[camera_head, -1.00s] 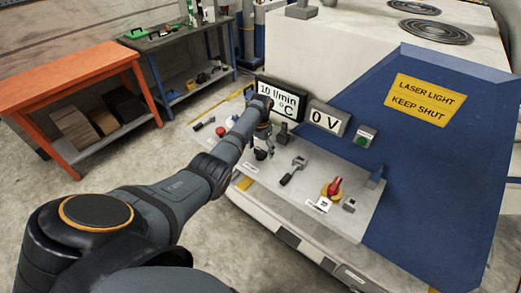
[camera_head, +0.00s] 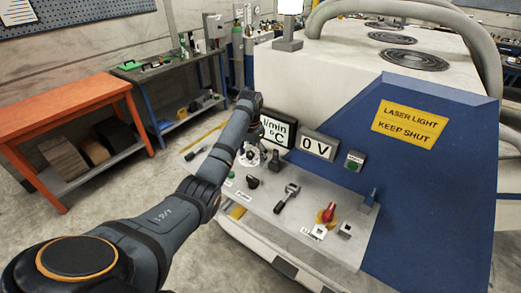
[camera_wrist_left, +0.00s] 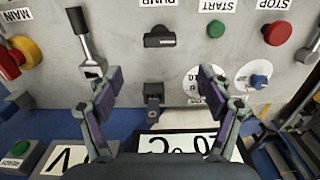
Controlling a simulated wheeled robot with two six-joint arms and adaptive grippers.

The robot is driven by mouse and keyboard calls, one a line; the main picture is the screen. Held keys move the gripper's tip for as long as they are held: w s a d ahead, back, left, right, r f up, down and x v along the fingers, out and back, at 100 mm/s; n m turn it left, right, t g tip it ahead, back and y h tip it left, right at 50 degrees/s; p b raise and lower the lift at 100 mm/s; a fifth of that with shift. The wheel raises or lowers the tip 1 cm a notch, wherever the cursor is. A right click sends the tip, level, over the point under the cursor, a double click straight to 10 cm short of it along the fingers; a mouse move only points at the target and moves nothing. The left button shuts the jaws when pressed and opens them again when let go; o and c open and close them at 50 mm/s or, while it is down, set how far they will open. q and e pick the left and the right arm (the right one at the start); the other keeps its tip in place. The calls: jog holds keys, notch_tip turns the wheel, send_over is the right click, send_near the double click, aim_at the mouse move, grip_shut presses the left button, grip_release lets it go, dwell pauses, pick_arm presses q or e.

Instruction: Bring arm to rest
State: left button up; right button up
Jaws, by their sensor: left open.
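My left arm reaches in from the left in the head view, bent down at the wrist over the far left part of the grey control panel (camera_head: 268,218). My left gripper (camera_head: 250,158) is partly hidden there by the arm. In the left wrist view the gripper (camera_wrist_left: 154,85) has its two fingers wide apart with nothing between them. A small dark fitting (camera_wrist_left: 153,95) shows in the gap, apparently on the panel behind. A black knob (camera_wrist_left: 165,37) and a black-handled lever (camera_wrist_left: 84,30) are beyond the fingertips. My right gripper is not in view.
The panel also carries a red main switch (camera_head: 327,212) and green (camera_wrist_left: 216,28) and red (camera_wrist_left: 277,32) buttons. Displays (camera_head: 318,147) stand at its back. A blue cover (camera_head: 430,180) slopes up at right. An orange table (camera_head: 70,122) stands left over open floor.

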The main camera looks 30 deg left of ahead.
pick_arm(q)
jog(key=s+d+f+t+y, duration=0.1)
jog(key=s+d+f, duration=0.6)
jog(key=s+f, duration=0.5)
jog(key=s+d+r+t, duration=0.1)
jog(key=s+d, duration=0.2)
jog(key=s, duration=0.6)
jog(key=s+d+r+t, duration=0.1)
jog(key=s+d+t, duration=0.15)
jog(key=s, duration=0.55)
notch_tip(320, 180, down, 27)
jog(key=s+a+g+b, duration=0.2)
jog(key=a, duration=0.1)
jog(key=s+f+g+b, duration=0.1)
jog(key=s+f+b, duration=0.1)
jog(key=s+f, duration=1.7)
jog(key=shift+a+n, duration=0.3)
jog(key=shift+a, duration=0.05)
